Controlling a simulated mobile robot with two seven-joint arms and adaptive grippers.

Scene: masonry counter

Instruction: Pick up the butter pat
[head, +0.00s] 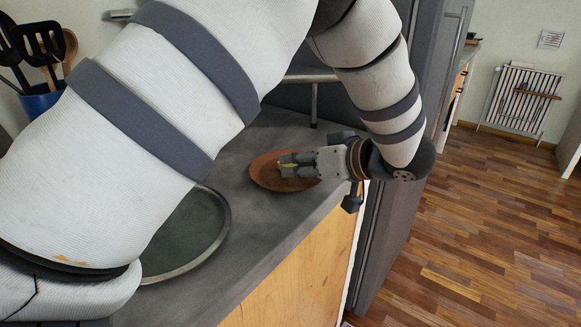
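My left gripper (286,165) reaches in from the right over a round terracotta-brown plate (265,182) on the counter. A small yellow butter pat (286,164) shows between its two fingers. The fingers are close together on either side of the butter pat and appear to press on it. Most of the butter pat is hidden by the fingers. I cannot tell whether it touches the plate. My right gripper is not in view.
A large round grey-green tray (228,232) lies on the grey counter (262,239), partly behind my arm. A blue holder (40,101) with dark and wooden utensils stands at the upper left. A tall grey appliance (385,225) stands beyond the counter edge.

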